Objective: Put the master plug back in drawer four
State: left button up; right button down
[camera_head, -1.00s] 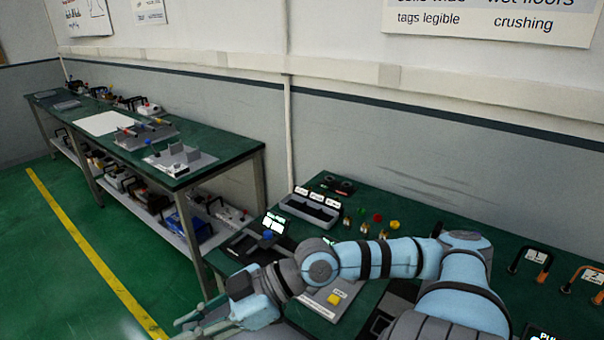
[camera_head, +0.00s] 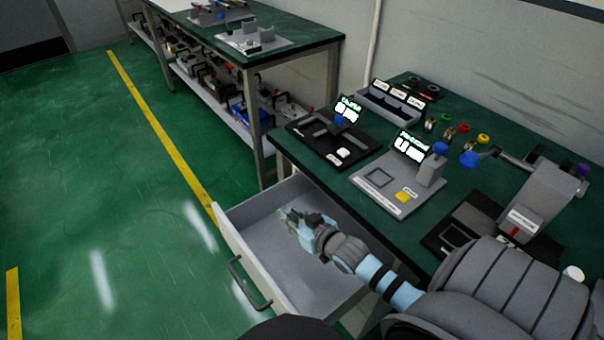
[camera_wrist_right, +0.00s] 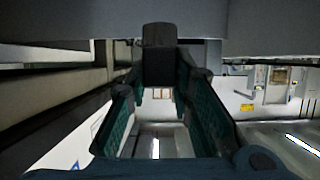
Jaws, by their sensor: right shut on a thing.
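An open drawer (camera_head: 238,233) with pale walls, a grey floor and a dark bar handle (camera_head: 248,285) sticks out from the front of the near green bench. Its number does not show. My right gripper (camera_head: 287,216) is over the inside of the drawer, near its far left part. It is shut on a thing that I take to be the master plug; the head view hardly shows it. In the right wrist view a dark block (camera_wrist_right: 158,52) shows by the green-padded fingers. Whether the gripper touches the drawer floor, I cannot tell. My left gripper is not in view.
The near bench (camera_head: 318,169) holds a black fixture (camera_head: 305,130), a grey fixture with a yellow button (camera_head: 405,195), a labelled grey rack (camera_head: 385,104) and a grey stand (camera_head: 540,205). A second bench (camera_head: 300,40) stands behind. The green floor at left is clear.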

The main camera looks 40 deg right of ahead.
notch_tip(320, 180, down, 11)
jog(key=b, duration=0.6)
jog(key=shift+r, duration=0.1)
jog(key=shift+f+b, duration=0.35)
jog(key=shift+f, duration=0.25)
jog(key=c, duration=1.4)
grip_release()
jog(key=shift+r, duration=0.1)
